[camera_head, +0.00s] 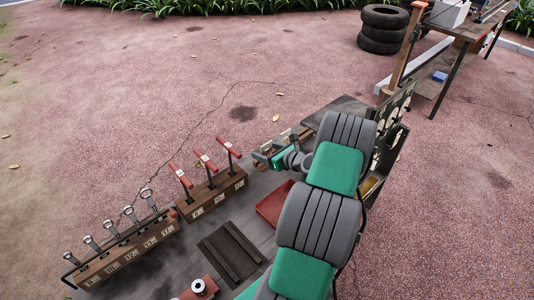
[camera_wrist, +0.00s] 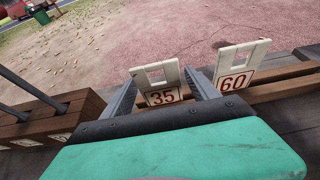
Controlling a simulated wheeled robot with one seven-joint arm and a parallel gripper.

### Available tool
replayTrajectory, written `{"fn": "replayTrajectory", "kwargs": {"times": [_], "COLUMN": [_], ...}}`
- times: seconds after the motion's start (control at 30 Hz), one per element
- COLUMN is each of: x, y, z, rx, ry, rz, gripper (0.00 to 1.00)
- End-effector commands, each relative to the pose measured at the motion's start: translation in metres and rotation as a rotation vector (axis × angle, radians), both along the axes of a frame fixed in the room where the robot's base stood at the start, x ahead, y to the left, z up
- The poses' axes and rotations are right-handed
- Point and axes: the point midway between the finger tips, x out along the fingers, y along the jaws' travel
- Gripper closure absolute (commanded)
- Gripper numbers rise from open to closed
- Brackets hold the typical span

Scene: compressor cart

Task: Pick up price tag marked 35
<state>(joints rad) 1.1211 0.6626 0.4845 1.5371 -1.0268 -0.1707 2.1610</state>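The price tag marked 35 (camera_wrist: 162,95) is a cream plate with a rectangular hole near its top and red digits. It stands at a wooden rack in the wrist view, between the two grey fingers of my gripper (camera_wrist: 158,80). The fingers are spread, one on each side of the tag; whether either touches it is unclear. A similar tag marked 60 (camera_wrist: 238,66) stands just right of the right finger. In the head view my gripper (camera_head: 268,157) is low at the cart's far side, and tag 35 cannot be made out there.
The wooden rack (camera_wrist: 275,90) runs on right past tag 60. A numbered wooden block with red T-handles (camera_head: 212,194) stands left of my gripper, and a wrench rack (camera_head: 128,250) further left. A red tray (camera_head: 273,203) lies nearby on the cart. Boards stand at right.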

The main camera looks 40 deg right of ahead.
Motion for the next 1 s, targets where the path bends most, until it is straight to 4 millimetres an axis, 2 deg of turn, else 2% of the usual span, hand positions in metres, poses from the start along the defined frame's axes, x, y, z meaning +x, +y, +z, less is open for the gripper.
{"fn": "replayTrajectory", "kwargs": {"times": [0.07,0.67,1.0], "x": [-0.0002,-0.0006,-0.0002], "y": [0.0000,-0.0003,-0.0008], "z": [0.0001,0.0001,0.0067], "rx": [0.000,0.000,-0.002], "ry": [0.000,0.000,-0.001], "rz": [0.000,-0.001,0.000], "gripper": [0.38,0.87,0.87]}}
